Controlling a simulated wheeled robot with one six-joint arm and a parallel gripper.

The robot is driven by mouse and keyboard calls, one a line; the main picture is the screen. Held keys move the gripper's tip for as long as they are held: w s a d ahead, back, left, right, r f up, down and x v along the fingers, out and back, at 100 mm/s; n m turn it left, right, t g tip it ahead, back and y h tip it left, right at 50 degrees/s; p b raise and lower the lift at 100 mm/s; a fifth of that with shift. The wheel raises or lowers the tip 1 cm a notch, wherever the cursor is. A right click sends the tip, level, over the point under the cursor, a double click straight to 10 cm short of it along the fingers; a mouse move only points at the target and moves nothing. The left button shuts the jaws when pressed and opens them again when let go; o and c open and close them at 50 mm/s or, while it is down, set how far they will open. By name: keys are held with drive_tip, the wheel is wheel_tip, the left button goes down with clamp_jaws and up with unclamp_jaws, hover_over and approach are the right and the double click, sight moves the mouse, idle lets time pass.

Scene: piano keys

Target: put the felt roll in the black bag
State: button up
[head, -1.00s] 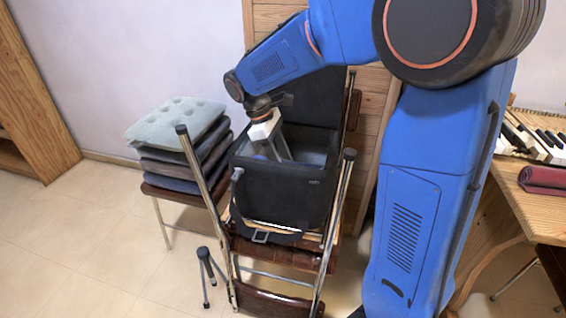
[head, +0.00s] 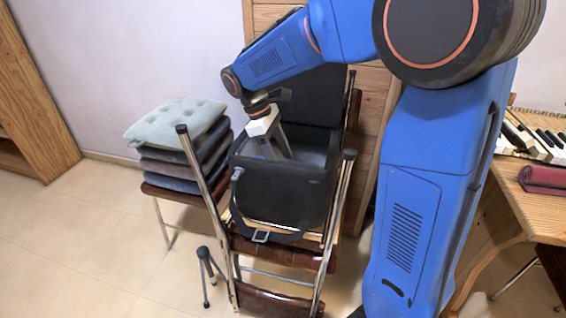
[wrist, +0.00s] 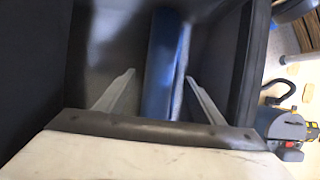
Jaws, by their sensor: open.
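The black bag (head: 285,187) stands open on a brown chair, with its lid up behind it. My gripper (head: 275,152) reaches down into the bag's mouth from above. In the wrist view, my gripper (wrist: 160,75) has its two fingers spread apart. A long dark blue roll (wrist: 161,65), which looks like the felt roll, lies inside the bag between and beyond the fingers, with a gap on each side. The roll is hidden by the bag walls in the head view.
A stack of cushions (head: 182,140) sits on a seat left of the bag. Chrome chair posts (head: 200,175) rise close around the bag. At right, a wooden table (head: 540,215) holds piano keys (head: 535,140) and a burgundy roll-like bundle (head: 543,180).

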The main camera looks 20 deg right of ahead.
drive_tip(key=v, duration=1)
drive_tip(key=shift+r, duration=0.3)
drive_tip(key=shift+w+a, duration=0.1)
drive_tip(key=shift+a, duration=0.05)
